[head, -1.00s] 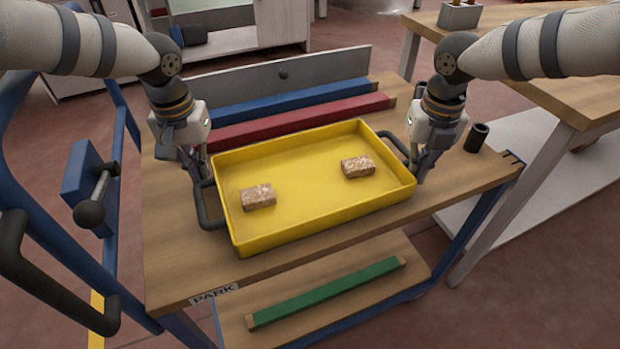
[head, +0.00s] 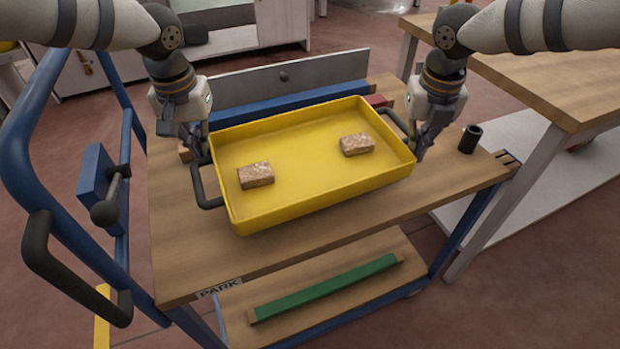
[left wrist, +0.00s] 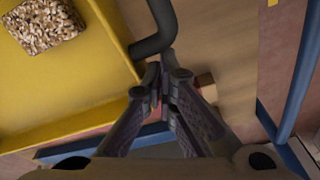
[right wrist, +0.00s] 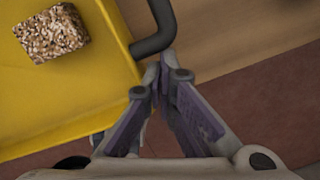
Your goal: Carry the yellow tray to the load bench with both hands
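The yellow tray (head: 300,195) holds two speckled brown blocks (head: 256,175) (head: 357,144) and appears raised above the wooden cart top (head: 350,235), roughly level. My left gripper (head: 199,152) is shut on the tray's dark left handle (head: 203,190); in the left wrist view its fingertips (left wrist: 163,80) close at the handle's end. My right gripper (head: 415,150) is shut on the right handle (head: 393,119); the right wrist view shows its fingertips (right wrist: 163,80) closed there too. The load bench is not labelled; the wooden bench (head: 540,85) at the right may be it.
Behind the tray lie a blue bar (head: 260,108) and a mostly hidden red bar (head: 377,100), with a grey upright plate (head: 290,78). A dark cup (head: 470,139) stands at the cart's right. The blue cart frame (head: 40,185) is at left. A green bar (head: 325,287) lies on the lower shelf.

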